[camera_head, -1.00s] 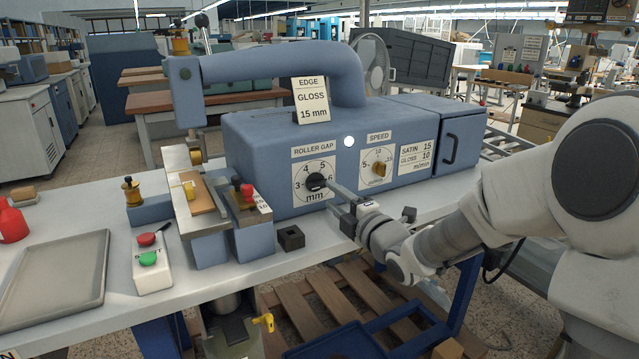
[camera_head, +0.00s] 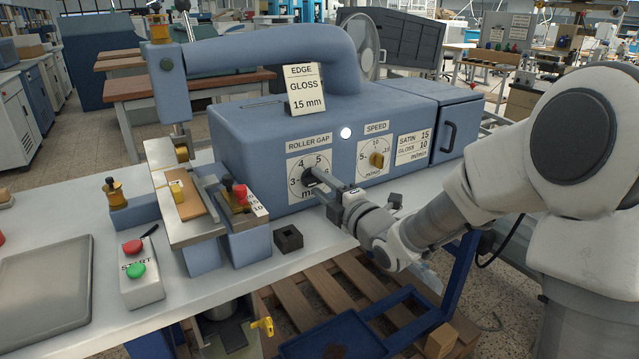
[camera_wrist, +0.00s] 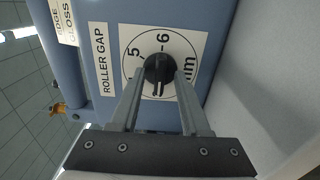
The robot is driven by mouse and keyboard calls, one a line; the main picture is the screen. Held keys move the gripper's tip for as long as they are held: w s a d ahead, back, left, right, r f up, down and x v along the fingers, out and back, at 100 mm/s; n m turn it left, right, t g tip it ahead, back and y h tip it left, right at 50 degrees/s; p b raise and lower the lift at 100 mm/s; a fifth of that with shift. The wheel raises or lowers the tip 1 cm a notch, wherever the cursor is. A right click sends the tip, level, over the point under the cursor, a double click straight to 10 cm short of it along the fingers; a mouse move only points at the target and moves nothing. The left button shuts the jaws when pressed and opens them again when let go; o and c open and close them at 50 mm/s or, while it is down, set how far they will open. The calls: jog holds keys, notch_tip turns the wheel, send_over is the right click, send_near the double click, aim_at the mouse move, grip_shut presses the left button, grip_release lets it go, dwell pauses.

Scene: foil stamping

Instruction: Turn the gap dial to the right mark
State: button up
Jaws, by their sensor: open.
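The roller gap dial (camera_head: 310,174) is a black knob on a round white scale marked 3 to 6 and mm, on the front of the blue machine. It shows again in the wrist view (camera_wrist: 158,67), where a light line on it runs down the picture, away from the 6. My gripper (camera_head: 316,181) is at the dial. In the wrist view its two fingers (camera_wrist: 158,98) are apart, one on each side of the knob's lower part. I cannot tell whether they touch it. The 3 and 4 are hidden in that view.
A card (camera_head: 304,90) on the machine reads EDGE GLOSS 15 mm. The speed dial (camera_head: 377,160) is right of the roller gap scale. A small black block (camera_head: 288,238), a start box (camera_head: 139,272) and a grey tray (camera_head: 45,285) are on the white table.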

grip_shut()
